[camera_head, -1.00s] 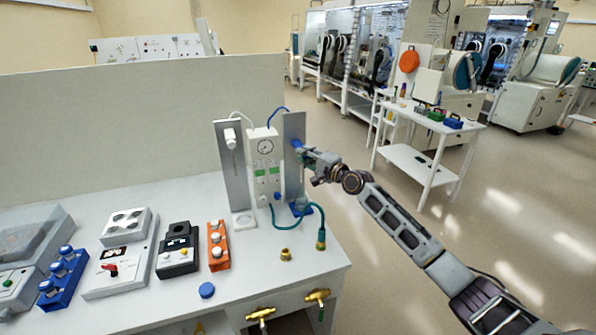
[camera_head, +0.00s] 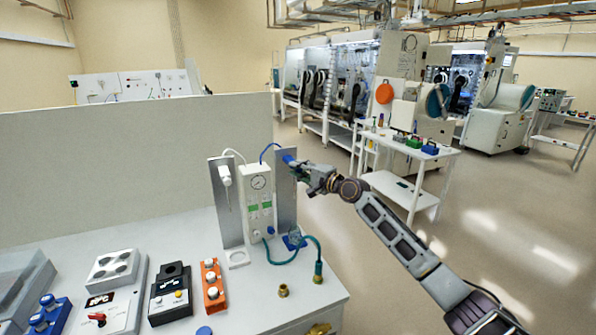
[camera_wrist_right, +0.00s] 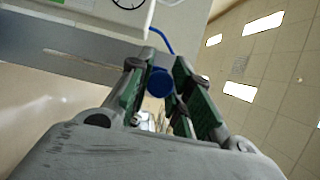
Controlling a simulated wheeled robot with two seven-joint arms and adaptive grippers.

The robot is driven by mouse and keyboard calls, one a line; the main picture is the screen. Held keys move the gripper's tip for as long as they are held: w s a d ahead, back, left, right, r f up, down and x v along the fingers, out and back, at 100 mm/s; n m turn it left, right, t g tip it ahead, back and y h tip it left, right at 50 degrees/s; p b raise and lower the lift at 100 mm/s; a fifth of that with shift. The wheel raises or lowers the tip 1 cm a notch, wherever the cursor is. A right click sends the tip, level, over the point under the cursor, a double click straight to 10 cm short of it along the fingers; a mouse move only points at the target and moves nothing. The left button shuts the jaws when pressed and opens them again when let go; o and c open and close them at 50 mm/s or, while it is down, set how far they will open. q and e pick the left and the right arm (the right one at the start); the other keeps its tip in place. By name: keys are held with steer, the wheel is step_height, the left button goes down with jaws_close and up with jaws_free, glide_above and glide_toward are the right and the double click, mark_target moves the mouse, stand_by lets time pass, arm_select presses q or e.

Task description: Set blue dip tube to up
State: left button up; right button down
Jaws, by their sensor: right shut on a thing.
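The blue dip tube (camera_head: 289,159) is at the top of the right-hand grey upright plate (camera_head: 287,205) on the bench. My right gripper (camera_head: 297,166) reaches in from the right and is shut on its blue head. In the right wrist view the round blue head (camera_wrist_right: 160,82) sits between the two green-padded fingers, and a blue hose runs up behind it. A blue foot piece (camera_head: 294,241) is at the plate's base. The rest of the tube is hard to make out against the plate. My left gripper is not in view.
A white gauge box (camera_head: 258,200) stands just left of the plate, then another plate with a white tube (camera_head: 225,176). An orange button box (camera_head: 212,286) is nearer.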

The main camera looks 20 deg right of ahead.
steer(key=shift+r, duration=0.4)
steer(key=c, duration=1.3)
jaws_free()
steer(key=shift+o, duration=0.2)
steer(key=shift+f, duration=0.1)
steer(key=shift+f, duration=0.1)
steer(key=shift+s+d, duration=0.15)
steer(key=shift+s, duration=0.15)
steer(key=v, duration=1.1)
steer(key=shift+s, duration=0.2)
steer(key=shift+n, duration=0.3)
